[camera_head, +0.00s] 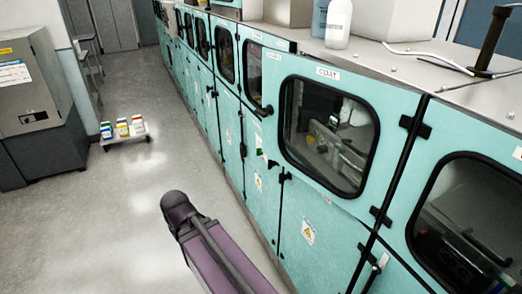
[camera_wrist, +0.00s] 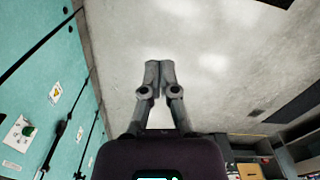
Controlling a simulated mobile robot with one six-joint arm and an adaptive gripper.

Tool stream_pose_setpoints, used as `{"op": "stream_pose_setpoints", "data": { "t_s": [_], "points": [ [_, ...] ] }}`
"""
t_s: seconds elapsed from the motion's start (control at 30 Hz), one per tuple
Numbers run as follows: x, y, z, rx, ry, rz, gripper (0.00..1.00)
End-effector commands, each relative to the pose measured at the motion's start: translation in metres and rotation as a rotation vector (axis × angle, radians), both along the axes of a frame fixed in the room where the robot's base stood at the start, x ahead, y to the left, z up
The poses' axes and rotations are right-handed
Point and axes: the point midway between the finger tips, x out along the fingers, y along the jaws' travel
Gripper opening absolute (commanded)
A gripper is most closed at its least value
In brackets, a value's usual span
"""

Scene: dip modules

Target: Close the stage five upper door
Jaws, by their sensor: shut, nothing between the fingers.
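A row of teal cabinets has windowed upper doors along the right side of the head view. The nearest whole upper door (camera_head: 393,105) is labelled COAT and has a large black-framed window. Its edges look slightly proud of the cabinet, but I cannot tell how far ajar it is. The label on the neighbouring upper door (camera_head: 251,88) is too small to read, so I cannot tell which door is stage five. My gripper (camera_wrist: 160,64) is shut and empty over the grey floor in the wrist view, apart from the cabinet fronts at left. The head view does not show it.
Lower teal doors (camera_head: 291,235) with warning labels stand below. A low trolley (camera_head: 125,139) with several coloured containers stands in the aisle, and a grey machine (camera_head: 37,91) at left. The floor (camera_head: 90,225) between is clear.

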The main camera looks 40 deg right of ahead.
Motion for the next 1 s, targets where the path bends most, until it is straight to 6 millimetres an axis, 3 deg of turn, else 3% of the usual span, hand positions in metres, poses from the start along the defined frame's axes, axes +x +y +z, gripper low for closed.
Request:
{"op": "stream_pose_setpoints", "data": {
  "t_s": [0.27, 0.47, 0.73, 1.0],
  "points": [
    [0.006, -0.008, -0.003, -0.034, -0.003, 0.029, 0.0],
    [0.025, -0.04, -0.012, -0.167, -0.003, 0.153, 0.0],
    [0.067, -0.118, -0.016, -0.497, 0.086, 0.45, 0.0],
    [0.108, -0.197, 0.004, -0.834, 0.333, 0.767, 0.0]
  ]
}}
